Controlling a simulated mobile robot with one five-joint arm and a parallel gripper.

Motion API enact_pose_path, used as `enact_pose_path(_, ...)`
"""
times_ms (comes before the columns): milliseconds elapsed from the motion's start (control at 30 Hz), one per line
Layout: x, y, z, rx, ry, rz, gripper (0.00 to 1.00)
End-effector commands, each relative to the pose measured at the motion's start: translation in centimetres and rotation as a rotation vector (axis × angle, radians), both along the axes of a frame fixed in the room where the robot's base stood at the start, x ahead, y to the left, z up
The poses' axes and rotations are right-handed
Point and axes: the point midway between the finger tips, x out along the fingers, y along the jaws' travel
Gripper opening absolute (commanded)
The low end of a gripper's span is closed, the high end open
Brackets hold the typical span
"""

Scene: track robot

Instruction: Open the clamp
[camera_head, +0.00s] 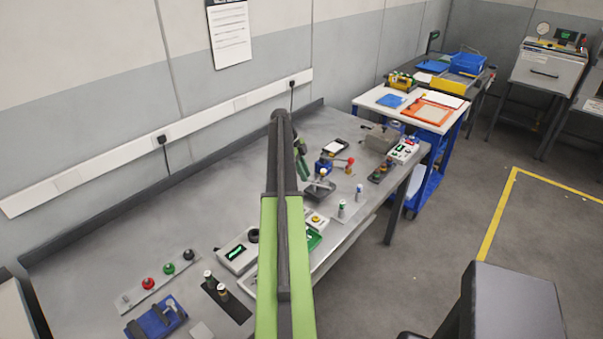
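A small device with a blue base and a grey metal lever-like part (157,318) lies on the grey workbench at the lower left; it looks like a clamp, but is too small to tell whether it is open or shut. A second blue device (323,167) stands near the middle of the bench, right of my arm, and I cannot tell whether it is a clamp. My green and dark arm rises through the middle of the view and hides part of the bench.
The workbench (110,225) runs along the wall. A strip with red, green and black knobs (160,278) lies near the blue-based device. A display box (237,255) and small bottles are close to my arm. A blue cart (425,165) stands beyond; the floor at right is mostly clear.

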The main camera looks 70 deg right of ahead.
Motion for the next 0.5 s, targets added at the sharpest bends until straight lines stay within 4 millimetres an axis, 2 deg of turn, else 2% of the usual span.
enact_pose_path(33, 0.18, 0.08, -0.04, 0.0, -0.001, 0.002, 0.27)
enact_pose_path(100, 0.41, 0.16, -0.05, 0.001, -0.002, 0.005, 0.36)
enact_pose_path(367, 0.82, 0.33, -0.03, 0.001, -0.004, 0.01, 0.36)
enact_pose_path(500, 1.02, 0.34, 0.59, 0.002, -0.005, 0.011, 0.36)
